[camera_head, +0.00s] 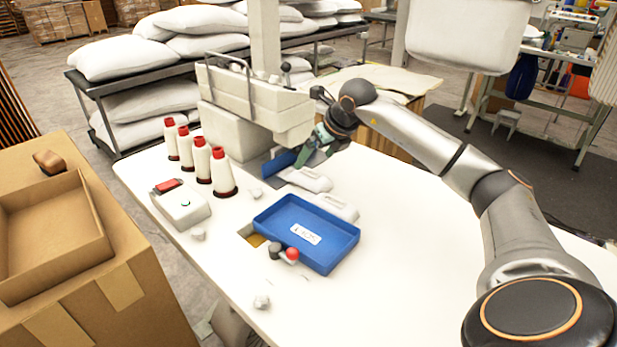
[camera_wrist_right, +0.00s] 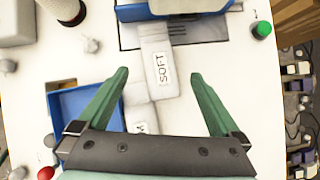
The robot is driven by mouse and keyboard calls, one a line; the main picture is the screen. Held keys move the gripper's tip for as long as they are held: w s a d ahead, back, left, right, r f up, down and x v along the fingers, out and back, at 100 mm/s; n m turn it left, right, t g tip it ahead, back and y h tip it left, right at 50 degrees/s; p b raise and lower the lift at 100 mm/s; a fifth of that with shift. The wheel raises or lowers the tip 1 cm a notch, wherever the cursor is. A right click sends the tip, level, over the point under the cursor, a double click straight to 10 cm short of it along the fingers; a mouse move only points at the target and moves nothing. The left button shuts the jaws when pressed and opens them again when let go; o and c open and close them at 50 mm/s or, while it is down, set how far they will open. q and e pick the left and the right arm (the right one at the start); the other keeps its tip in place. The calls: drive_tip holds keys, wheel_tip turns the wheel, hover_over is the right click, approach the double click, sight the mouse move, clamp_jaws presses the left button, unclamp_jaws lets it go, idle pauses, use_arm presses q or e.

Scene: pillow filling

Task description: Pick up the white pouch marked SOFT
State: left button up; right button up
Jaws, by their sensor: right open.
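The white pouch marked SOFT (camera_wrist_right: 158,85) lies flat on the white table in the right wrist view, its label facing up. In the head view it is the pouch (camera_head: 312,181) near the foot of the white machine. My right gripper (camera_wrist_right: 159,74) has green fingers spread apart, one on either side of the pouch in the picture, and holds nothing. In the head view the right gripper (camera_head: 308,150) is above the machine end of the pouch. A second white pouch (camera_head: 338,207) lies beside it, its label partly hidden by my gripper in the wrist view. My left gripper is not in view.
A blue tray (camera_head: 268,216) with a label stands in front of the pouches. The white machine (camera_head: 255,100) rises close behind the gripper. Several thread cones (camera_head: 222,174) and a white box with a red top (camera_head: 182,207) stand left. The table (camera_head: 420,240) is clear at the right.

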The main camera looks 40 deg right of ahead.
sight(306, 171)
drive_tip(key=p+x, duration=0.1)
drive_tip(key=x, duration=0.7)
drive_tip(key=shift+s+f, duration=0.1)
drive_tip(key=shift+f, duration=0.15)
drive_tip(key=c, duration=1.3)
drive_tip(key=shift+r, duration=0.15)
drive_tip(key=shift+c, duration=0.2)
